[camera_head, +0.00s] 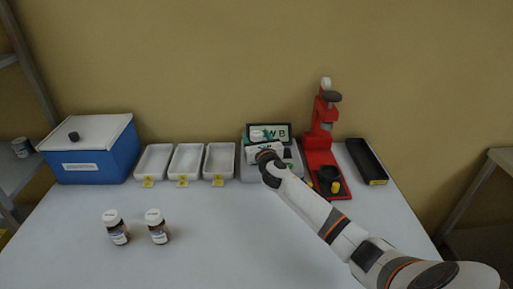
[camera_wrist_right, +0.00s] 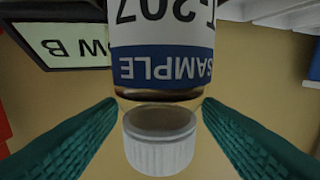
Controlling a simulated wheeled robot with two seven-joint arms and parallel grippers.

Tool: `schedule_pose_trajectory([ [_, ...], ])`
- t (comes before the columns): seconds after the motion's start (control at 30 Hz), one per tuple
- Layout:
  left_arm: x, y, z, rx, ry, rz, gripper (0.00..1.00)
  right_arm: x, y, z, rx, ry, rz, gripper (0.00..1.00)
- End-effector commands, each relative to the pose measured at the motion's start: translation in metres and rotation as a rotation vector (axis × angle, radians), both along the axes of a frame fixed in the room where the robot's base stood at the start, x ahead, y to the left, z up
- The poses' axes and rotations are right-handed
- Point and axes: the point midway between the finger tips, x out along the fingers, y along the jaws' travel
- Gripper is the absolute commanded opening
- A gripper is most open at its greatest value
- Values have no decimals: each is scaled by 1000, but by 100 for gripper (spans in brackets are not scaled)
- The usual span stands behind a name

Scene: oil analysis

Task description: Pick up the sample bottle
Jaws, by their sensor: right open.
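A sample bottle (camera_wrist_right: 160,62) fills the middle of the right wrist view. It has a white ribbed cap (camera_wrist_right: 160,148), dark contents, and a white and blue label reading SAMPLE. It appears upside down in that view. My right gripper (camera_wrist_right: 160,105) is open, with one teal finger on each side of the bottle near its neck and cap. In the head view my right gripper (camera_head: 260,144) is in front of the display device at the back of the table, and it hides the bottle there. My left gripper is not in view.
Two brown bottles with white caps (camera_head: 117,228) (camera_head: 158,227) stand at the front left of the table. Three white trays (camera_head: 187,162), a blue box (camera_head: 88,152), a red press (camera_head: 322,150) and a black tray (camera_head: 367,160) line the back. The middle front is clear.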

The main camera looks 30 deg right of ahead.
Motion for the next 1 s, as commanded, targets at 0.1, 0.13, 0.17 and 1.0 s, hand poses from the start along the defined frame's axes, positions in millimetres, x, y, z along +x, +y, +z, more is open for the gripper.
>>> schedule_pose_trajectory([
  [0.1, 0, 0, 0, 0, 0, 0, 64, 0, 0, 0, 0, 0, 0, 58],
  [0.13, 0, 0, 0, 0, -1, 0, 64, 0, 0, 0, 0, 0, 0, 53],
  [0.17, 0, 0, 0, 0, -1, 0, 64, 0, 0, 0, 0, 0, -1, 48],
  [1.0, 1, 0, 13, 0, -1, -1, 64, 0, -1, 66, -5, -5, 0, 10],
])
